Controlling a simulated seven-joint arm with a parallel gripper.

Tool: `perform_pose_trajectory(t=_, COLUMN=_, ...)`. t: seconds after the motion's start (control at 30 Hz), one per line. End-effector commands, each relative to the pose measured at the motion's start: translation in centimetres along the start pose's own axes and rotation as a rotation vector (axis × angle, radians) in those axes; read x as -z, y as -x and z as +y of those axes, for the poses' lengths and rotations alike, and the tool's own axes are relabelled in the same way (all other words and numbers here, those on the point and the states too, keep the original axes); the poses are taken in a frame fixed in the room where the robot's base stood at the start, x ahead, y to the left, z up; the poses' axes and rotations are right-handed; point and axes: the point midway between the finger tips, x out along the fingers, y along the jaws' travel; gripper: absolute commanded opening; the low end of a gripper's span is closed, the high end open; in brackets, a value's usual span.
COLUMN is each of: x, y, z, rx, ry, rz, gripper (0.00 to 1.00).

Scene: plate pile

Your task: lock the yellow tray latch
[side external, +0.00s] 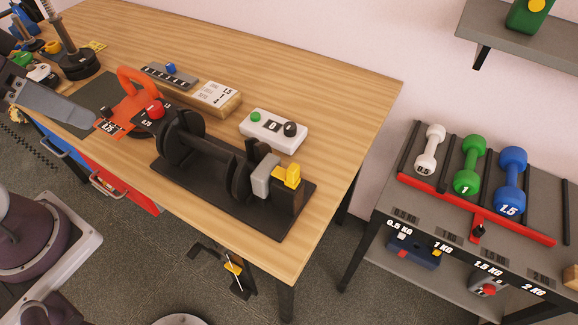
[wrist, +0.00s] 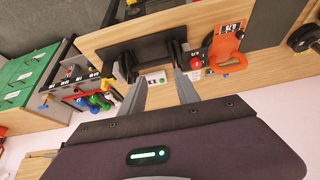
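The yellow latch (side external: 291,176) sits on a dark block at the right end of the black tray (side external: 215,205), beside a grey block (side external: 264,176). I cannot tell from these frames whether it is locked. The tray carries a black dumbbell-like piece (side external: 222,156) with thick discs. My gripper (wrist: 161,77) is open and empty in the wrist view, its two grey fingers apart.
A white control box (side external: 273,131) with a green button and black knob lies behind the tray. An orange kettlebell-like piece (side external: 137,85) stands at its left. A rack on the right holds white, green and blue dumbbells (side external: 511,180). The table's back right (side external: 345,90) is clear.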

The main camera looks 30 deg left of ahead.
Motion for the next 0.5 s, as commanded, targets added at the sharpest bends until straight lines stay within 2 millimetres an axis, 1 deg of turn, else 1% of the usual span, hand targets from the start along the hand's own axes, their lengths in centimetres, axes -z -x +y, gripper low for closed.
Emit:
perform_pose_trajectory(t=0.03, x=0.9, y=0.3, z=0.2, rx=-0.007, ry=-0.028, rz=-0.014, gripper=0.26)
perform_pose_trajectory(t=0.07, x=1.7, y=0.6, z=0.4, rx=-0.014, ry=-0.057, rz=-0.026, gripper=0.20)
perform_pose_trajectory(t=0.1, x=3.2, y=0.9, z=0.8, rx=-0.025, ry=-0.108, rz=-0.048, gripper=0.12)
perform_pose_trajectory(t=0.17, x=5.9, y=1.4, z=1.8, rx=-0.045, ry=-0.210, rz=-0.091, gripper=0.00)
perform_pose_trajectory(t=0.2, x=8.0, y=1.6, z=2.8, rx=-0.060, ry=-0.288, rz=-0.122, gripper=0.00)
perform_pose_trajectory(t=0.27, x=10.9, y=1.4, z=4.5, rx=-0.081, ry=-0.409, rz=-0.171, gripper=0.00)
perform_pose_trajectory(t=0.3, x=12.7, y=1.1, z=5.8, rx=-0.094, ry=-0.490, rz=-0.201, gripper=0.00)
perform_pose_trajectory(t=0.37, x=15.0, y=0.3, z=8.1, rx=-0.111, ry=-0.611, rz=-0.247, gripper=0.00)
perform_pose_trajectory(t=0.4, x=16.4, y=-0.5, z=9.8, rx=-0.121, ry=-0.692, rz=-0.275, gripper=0.00)
perform_pose_trajectory(t=0.47, x=17.9, y=-1.8, z=12.7, rx=-0.137, ry=-0.814, rz=-0.318, gripper=0.00)
perform_pose_trajectory(t=0.5, x=18.6, y=-2.9, z=14.7, rx=-0.147, ry=-0.896, rz=-0.346, gripper=0.00)
